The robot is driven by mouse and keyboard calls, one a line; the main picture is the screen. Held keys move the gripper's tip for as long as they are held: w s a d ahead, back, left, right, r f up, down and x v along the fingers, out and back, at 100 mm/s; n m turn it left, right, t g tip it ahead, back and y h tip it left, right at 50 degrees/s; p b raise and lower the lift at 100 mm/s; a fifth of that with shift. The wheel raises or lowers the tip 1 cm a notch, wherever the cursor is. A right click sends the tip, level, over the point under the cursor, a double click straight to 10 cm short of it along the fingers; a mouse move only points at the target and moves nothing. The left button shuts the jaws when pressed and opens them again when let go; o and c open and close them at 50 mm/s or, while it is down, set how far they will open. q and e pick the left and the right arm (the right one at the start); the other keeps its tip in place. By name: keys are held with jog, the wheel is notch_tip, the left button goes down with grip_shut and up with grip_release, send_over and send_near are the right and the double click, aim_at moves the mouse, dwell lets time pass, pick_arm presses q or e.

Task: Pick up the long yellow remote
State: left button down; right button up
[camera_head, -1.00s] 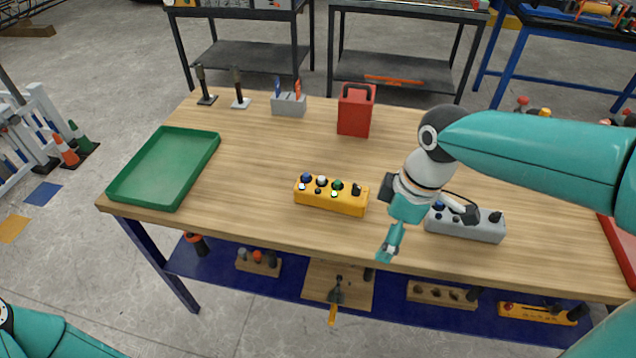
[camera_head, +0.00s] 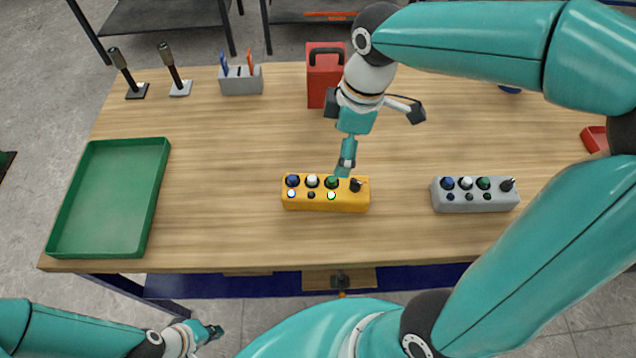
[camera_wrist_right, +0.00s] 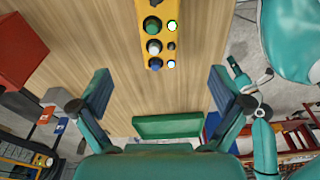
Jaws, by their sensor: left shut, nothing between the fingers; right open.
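The long yellow remote (camera_head: 326,203) lies on the wooden table, with coloured knobs and lit buttons on top. It also shows at the top of the right wrist view (camera_wrist_right: 162,36). My right gripper (camera_head: 347,155) is open and points down just behind and above the remote's right half. Its two spread fingers show in the right wrist view (camera_wrist_right: 161,88) with nothing between them but table beyond. I cannot tell if a fingertip touches the remote. My left gripper (camera_head: 208,333) is shut and empty, low at the bottom left, in front of the table.
A grey remote (camera_head: 475,203) lies to the right. A green tray (camera_head: 158,200) is at the left, a red box (camera_head: 320,88) and a grey holder (camera_head: 241,84) at the back. Two dark upright tools stand back left. The table between tray and yellow remote is clear.

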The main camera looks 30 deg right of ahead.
aim_at(325, 185)
jog(key=f, duration=0.5)
jog(key=w+a+f, duration=0.1)
jog(key=f, duration=0.4)
jog(key=a+f, duration=0.1)
jog(key=f, duration=0.4)
jog(key=shift+w+p, duration=0.35)
jog(key=shift+w, duration=0.05)
jog(key=shift+c, duration=0.2)
jog(key=shift+w, duration=0.1)
jog(key=c, duration=1.3)
jog(key=shift+c, duration=1)
jog(key=shift+r, duration=0.2)
